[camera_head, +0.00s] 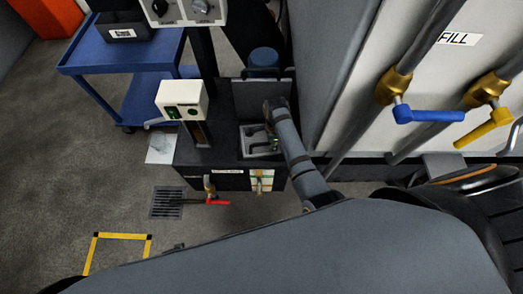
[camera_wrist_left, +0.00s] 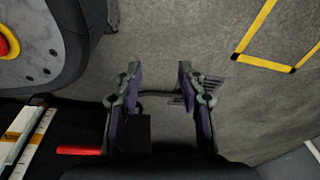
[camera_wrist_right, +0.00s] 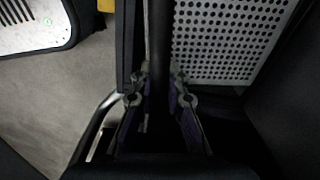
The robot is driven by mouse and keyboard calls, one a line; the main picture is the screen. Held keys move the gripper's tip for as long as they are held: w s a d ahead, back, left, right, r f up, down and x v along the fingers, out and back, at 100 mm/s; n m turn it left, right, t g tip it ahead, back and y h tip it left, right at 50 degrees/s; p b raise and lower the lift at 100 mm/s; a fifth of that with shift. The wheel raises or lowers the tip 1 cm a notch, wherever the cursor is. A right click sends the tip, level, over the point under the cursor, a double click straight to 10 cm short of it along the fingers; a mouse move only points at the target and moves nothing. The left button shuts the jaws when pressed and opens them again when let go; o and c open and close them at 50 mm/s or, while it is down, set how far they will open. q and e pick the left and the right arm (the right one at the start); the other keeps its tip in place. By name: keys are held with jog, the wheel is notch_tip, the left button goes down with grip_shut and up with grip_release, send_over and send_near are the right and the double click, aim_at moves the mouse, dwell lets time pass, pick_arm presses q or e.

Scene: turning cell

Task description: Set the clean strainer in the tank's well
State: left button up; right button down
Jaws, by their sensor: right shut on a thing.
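The tank (camera_head: 215,158) is a dark box on the floor below the head view's middle. The well (camera_head: 247,131) is a light-rimmed opening in its top. My right gripper (camera_head: 268,143) reaches down at this well. In the right wrist view my right gripper (camera_wrist_right: 159,95) is shut on a dark upright bar (camera_wrist_right: 159,35). A pale perforated plate (camera_wrist_right: 225,40) lies beside the bar; it looks like the strainer, but I cannot tell whether it is seated. My left gripper (camera_wrist_left: 158,85) is open and empty above the floor in the left wrist view.
A red lever (camera_head: 217,202) sticks out at the tank's front, near a floor grate (camera_head: 167,203). A white-and-green control box (camera_head: 181,100) stands on the tank's left. A blue cart (camera_head: 120,55) is behind. Blue (camera_head: 430,115) and yellow (camera_head: 483,134) valve handles are at right.

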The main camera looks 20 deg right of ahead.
notch_tip(320, 180, down, 2)
jog(key=shift+a+f+m+b, duration=0.15)
jog(key=shift+m+b, duration=0.45)
jog(key=shift+b, duration=0.6)
jog(key=shift+w+m+h+b, duration=0.1)
jog(key=shift+m+h+b, duration=0.2)
jog(key=shift+b, duration=0.2)
notch_tip(320, 180, down, 6)
jog(key=shift+b, duration=1.1)
notch_tip(320, 180, down, 4)
jog(key=shift+r+b, duration=0.2)
jog(key=shift+b, duration=0.6)
jog(key=shift+f, duration=0.1)
jog(key=c, duration=1.6)
grip_release()
pick_arm(q)
jog(key=w+d+r, duration=0.3)
jog(key=w+r, duration=0.5)
jog(key=r, duration=0.1)
jog(key=shift+w+d+h, duration=0.2)
jog(key=shift+w+h, duration=0.05)
jog(key=shift+h, duration=0.05)
